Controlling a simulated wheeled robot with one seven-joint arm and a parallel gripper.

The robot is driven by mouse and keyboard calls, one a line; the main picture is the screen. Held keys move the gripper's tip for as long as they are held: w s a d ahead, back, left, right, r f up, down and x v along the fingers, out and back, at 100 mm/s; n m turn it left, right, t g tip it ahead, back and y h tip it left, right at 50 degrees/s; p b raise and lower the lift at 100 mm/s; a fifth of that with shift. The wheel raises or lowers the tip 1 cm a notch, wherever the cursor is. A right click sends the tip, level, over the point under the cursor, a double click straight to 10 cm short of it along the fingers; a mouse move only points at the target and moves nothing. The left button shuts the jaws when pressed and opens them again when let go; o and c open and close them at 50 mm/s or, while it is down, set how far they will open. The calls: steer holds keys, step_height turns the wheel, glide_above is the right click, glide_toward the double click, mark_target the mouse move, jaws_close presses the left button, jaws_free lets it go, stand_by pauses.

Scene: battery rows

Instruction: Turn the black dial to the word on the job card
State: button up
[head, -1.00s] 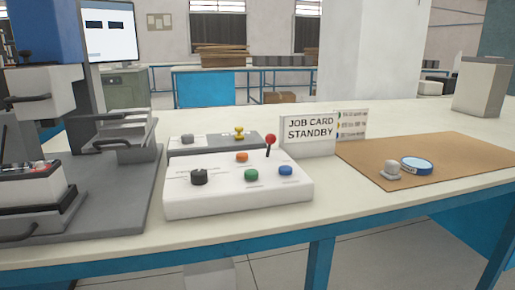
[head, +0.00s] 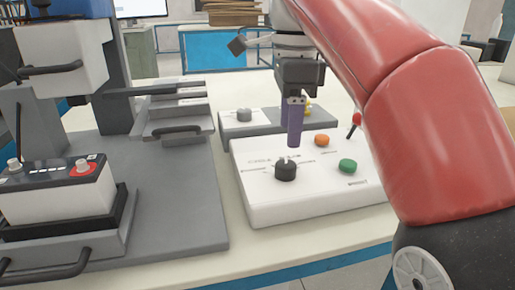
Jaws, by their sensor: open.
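The black dial (head: 286,171) stands on the white control box (head: 262,210), toward its left side. Small words are printed around the dial, too small to read surely. My gripper (head: 294,143) points down just above the dial, its purple fingers seen nearly edge-on. It is open and empty, apart from the dial. The job card is not visible now, with my red arm across that side; a second ago it read "JOB CARD STANDBY".
An orange button (head: 322,140), a green button (head: 347,166) and a red-topped lever (head: 355,123) are on the same box. Behind it is a grey box with a grey knob (head: 244,115). A grey press station with a battery (head: 58,190) fills the left.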

mark_target(286, 163)
steer(key=shift+w+a+f, duration=0.1)
steer(key=shift+a, duration=0.15)
step_height(286, 163, down, 7)
steer(key=b, duration=0.3)
steer(key=shift+d+f, duration=0.1)
steer(key=shift+f, duration=0.05)
steer(key=c, duration=1)
